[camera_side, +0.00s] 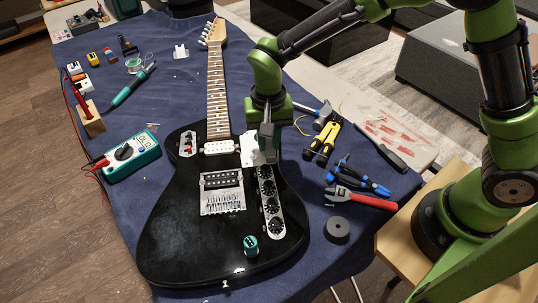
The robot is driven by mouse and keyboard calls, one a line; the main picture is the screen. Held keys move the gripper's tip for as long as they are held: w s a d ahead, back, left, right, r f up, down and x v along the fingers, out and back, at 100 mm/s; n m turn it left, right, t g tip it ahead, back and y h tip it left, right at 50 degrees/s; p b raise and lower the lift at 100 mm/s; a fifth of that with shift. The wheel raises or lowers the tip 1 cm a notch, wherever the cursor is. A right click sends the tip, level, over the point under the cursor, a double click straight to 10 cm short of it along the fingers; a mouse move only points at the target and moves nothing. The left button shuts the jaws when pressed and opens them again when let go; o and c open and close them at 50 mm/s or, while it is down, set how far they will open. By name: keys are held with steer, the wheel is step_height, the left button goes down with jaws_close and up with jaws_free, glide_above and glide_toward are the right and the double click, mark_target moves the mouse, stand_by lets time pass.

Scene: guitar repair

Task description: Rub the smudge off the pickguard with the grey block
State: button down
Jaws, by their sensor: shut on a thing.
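The black electric guitar (180,240) lies face up on the blue cloth, its neck pointing to the back. The white pickguard (248,151) shows on the upper right of its body, beside the neck pickup. My gripper (268,152) points down at the right part of the pickguard, shut on the grey block. The block is small here and mostly merges with the grey fingers. I cannot tell whether it touches the pickguard. No smudge can be made out; my gripper covers part of the pickguard.
A teal multimeter (128,155) lies to the left. A teal-topped knob or pot (250,245) stands on the guitar's lower body.

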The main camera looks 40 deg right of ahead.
steer(key=shift+s+a, duration=0.2)
steer(key=shift+s, duration=0.15)
steer(key=shift+w+d, duration=0.25)
steer(key=shift+w, duration=0.15)
stand_by(0.4)
steer(key=shift+s+a, duration=0.25)
steer(key=shift+s, duration=0.15)
steer(key=shift+w+d, duration=0.25)
steer(key=shift+w, duration=0.15)
steer(key=shift+s, duration=0.1)
steer(key=shift+s+a, duration=0.25)
steer(key=shift+s, duration=0.1)
